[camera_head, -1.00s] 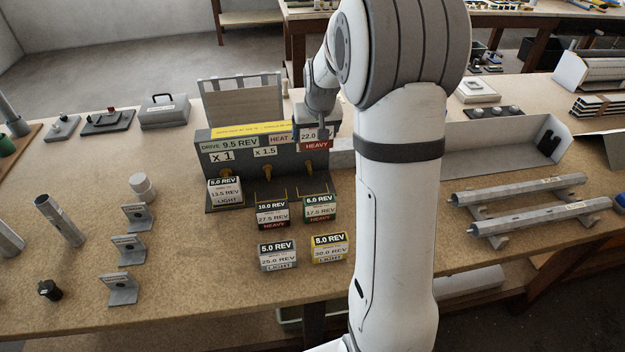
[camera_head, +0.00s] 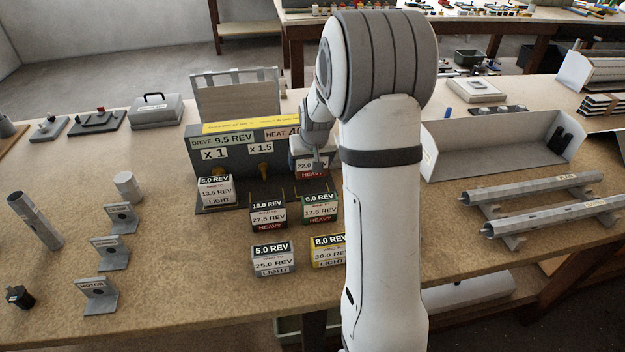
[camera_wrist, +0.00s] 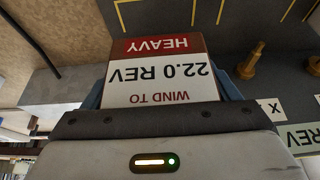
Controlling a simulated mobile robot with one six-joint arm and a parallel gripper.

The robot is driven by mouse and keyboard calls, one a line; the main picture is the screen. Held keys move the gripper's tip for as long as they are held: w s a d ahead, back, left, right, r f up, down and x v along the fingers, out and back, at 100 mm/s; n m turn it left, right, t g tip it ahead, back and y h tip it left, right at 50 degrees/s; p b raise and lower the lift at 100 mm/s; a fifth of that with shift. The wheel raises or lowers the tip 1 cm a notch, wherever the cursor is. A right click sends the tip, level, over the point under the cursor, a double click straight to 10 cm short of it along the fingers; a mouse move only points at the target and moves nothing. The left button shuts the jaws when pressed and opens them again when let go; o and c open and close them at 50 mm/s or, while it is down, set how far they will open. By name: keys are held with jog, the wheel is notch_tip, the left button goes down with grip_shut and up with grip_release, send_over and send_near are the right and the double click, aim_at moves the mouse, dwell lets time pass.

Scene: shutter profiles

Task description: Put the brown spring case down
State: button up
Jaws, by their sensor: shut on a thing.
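The brown spring case (camera_head: 309,172), labelled 22.0 REV and HEAVY on a dark red band, is between the fingers of my gripper (camera_wrist: 160,88). In the wrist view, the label of the case (camera_wrist: 155,72) appears upside down and fills the space between the fingers. In the head view, the case is in front of the right part of the grey drive stand (camera_head: 222,168), just behind the green 6.0 REV case (camera_head: 320,208). I cannot tell whether its underside touches anything. My arm hides part of the stand's right end.
Near the stand are the white-labelled 5.0 REV LIGHT case (camera_head: 216,190), the 10.0 REV case (camera_head: 268,213), a grey 5.0 REV case (camera_head: 272,259) and a yellow 8.0 REV case (camera_head: 328,251). An open grey tray (camera_head: 480,164) stands at right.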

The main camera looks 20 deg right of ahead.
aim_at(311, 175)
jog(key=shift+f, duration=2.6)
jog(key=shift+f, duration=0.1)
jog(key=shift+f, duration=0.15)
jog(key=o, duration=1.1)
jog(key=shift+o, duration=0.2)
jog(key=shift+r, duration=0.2)
jog(key=d+v, duration=0.1)
jog(key=v, duration=1)
jog(key=s+a+r, duration=0.2)
jog(key=s+a, duration=0.2)
jog(key=s, duration=0.5)
jog(key=s+a+r+n+g, duration=0.1)
jog(key=s+a, duration=0.3)
jog(key=s, duration=0.4)
jog(key=s+a+r+n, duration=0.1)
jog(key=s+a, duration=0.3)
jog(key=s, duration=0.5)
jog(key=shift+s+r+g+y, duration=0.3)
jog(key=shift+s+r+y, duration=0.1)
jog(key=shift+r, duration=0.45)
